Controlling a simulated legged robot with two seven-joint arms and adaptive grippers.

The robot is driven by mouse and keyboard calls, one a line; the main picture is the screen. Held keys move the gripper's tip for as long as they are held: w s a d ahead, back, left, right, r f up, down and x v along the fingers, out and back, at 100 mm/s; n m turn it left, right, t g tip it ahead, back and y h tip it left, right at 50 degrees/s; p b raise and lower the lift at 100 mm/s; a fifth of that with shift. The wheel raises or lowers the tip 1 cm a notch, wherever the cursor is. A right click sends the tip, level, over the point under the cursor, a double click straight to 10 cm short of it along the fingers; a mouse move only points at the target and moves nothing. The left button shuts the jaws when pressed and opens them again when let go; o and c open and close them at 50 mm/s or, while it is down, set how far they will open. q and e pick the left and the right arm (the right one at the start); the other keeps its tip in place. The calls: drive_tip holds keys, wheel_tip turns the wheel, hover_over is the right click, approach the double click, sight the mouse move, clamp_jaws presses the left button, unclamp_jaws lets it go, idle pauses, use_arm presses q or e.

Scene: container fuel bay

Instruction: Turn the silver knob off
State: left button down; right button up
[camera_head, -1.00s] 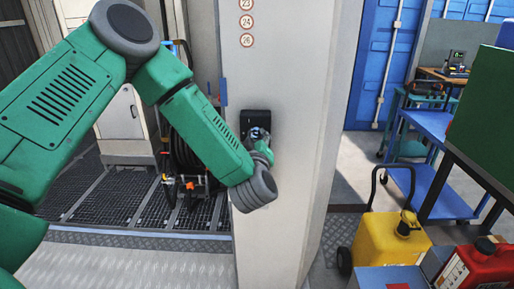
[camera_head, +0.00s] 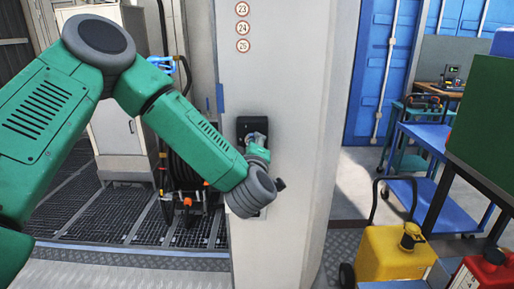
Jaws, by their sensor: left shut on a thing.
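The silver knob (camera_head: 257,139) sits on a black switch plate (camera_head: 246,125) on the face of the light grey pillar. Only a small part of the knob shows. My left gripper (camera_head: 257,147) reaches in from the left and is shut on the knob. My own green wrist hides the lower part of the plate and most of the fingers. My right gripper is not in view.
The grey pillar (camera_head: 290,60) carries round number labels. A hose reel (camera_head: 185,165) stands behind my left arm. A yellow fuel can (camera_head: 390,255), a red can (camera_head: 485,278) and a blue cart (camera_head: 425,195) stand at the right. The floor beyond the pillar is partly clear.

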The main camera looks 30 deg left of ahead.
use_arm(q)
drive_tip(key=shift+s+f, duration=0.25)
drive_tip(key=shift+f, duration=0.1)
drive_tip(key=c, duration=1.6)
unclamp_jaws()
drive_tip(key=o, duration=0.3)
drive_tip(key=shift+s+a+r, duration=0.1)
drive_tip(key=shift+s, duration=0.1)
drive_tip(key=v, duration=1.3)
drive_tip(key=shift+s+a+r, duration=0.1)
drive_tip(key=shift+a+r, duration=0.15)
drive_tip(key=shift+r, duration=0.1)
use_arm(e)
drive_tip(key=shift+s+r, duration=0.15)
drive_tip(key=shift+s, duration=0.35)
use_arm(q)
drive_tip(key=shift+a, duration=0.1)
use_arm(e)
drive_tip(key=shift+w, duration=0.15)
